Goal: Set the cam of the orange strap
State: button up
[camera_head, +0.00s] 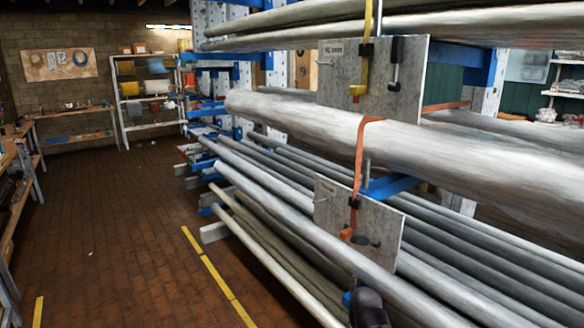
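The orange strap (361,150) runs over the large grey pipe and down the front of the lower metal plate (387,222). A small dark buckle (354,204) sits on the strap at the plate. An orange end piece (347,234) shows below it, with a dark lever-like part (368,241) to its right. They are too small to tell whether the cam is open or set. A dark rounded part, apparently of my arm, shows at the bottom edge below the plate. I see no gripper fingers, and nothing touches the strap.
An upper plate (372,82) carries a yellow strap (365,75) and a black-handled clamp (394,70). Long pipes (440,150) fill the blue-armed rack on the right. The brick floor (130,220) is clear on the left, with yellow lines (218,278). Workbenches stand at far left.

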aim_at(356, 240)
jog(key=k, duration=1.3)
jog(key=u, duration=0.3)
jog(key=i, duration=1.65)
jog(key=z, duration=0.6)
